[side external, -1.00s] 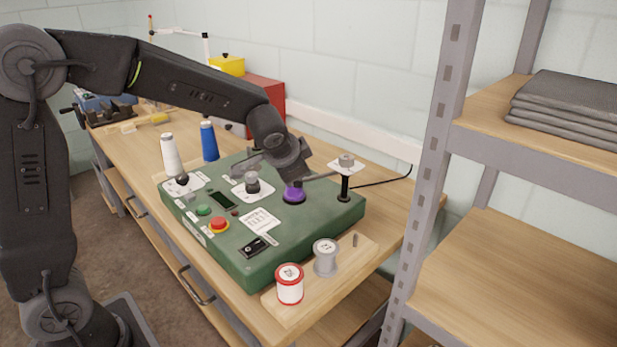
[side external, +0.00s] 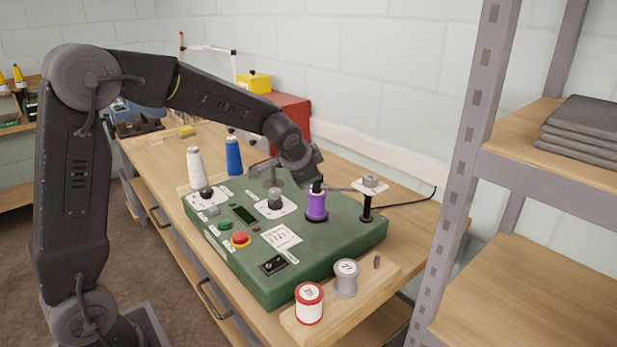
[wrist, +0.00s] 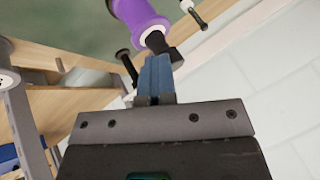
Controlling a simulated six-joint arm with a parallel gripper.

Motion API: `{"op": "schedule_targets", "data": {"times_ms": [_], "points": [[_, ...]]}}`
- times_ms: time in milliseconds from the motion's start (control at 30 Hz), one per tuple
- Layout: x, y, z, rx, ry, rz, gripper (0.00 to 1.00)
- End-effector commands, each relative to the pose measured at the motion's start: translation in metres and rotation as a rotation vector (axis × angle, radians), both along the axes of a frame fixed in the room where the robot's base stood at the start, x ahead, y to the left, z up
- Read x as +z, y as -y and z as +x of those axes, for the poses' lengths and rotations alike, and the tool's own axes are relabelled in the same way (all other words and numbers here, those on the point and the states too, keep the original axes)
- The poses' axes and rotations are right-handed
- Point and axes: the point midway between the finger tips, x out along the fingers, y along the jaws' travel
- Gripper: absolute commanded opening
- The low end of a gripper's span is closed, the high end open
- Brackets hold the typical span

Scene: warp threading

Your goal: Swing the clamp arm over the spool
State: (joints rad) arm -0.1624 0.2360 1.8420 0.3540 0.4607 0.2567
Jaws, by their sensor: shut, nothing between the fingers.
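The purple spool (side external: 316,207) stands upright at the right part of the green machine (side external: 300,268). The clamp arm (side external: 343,190) is a thin grey bar running left from the black post (side external: 367,207) towards the spool's top. Its left end is partly hidden by my gripper (side external: 317,180), so I cannot tell whether it lies over the spool's centre. In the wrist view the spool (wrist: 138,14) is at the top, with a black tip (wrist: 156,42) near my blue fingers (wrist: 156,70). The fingers are shut and empty, close to this tip; contact is unclear.
A red-rimmed spool (side external: 309,304) and a grey spool (side external: 345,278) stand on a wooden board at the front. White (side external: 195,168) and blue (side external: 233,156) thread cones stand behind the machine. A metal shelf upright (side external: 460,170) rises to the right.

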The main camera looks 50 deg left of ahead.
Motion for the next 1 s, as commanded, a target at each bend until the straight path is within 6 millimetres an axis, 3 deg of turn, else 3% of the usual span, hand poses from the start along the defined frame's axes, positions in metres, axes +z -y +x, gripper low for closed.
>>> {"op": "schedule_targets", "data": {"times_ms": [400,667,1000], "points": [[0.000,0.001,-0.002,0.002,0.003,0.000,0.00],[0.002,0.025,-0.037,-0.003,0.003,0.001,0.00],[0.062,0.018,-0.079,0.002,0.006,0.001,0.00]]}}
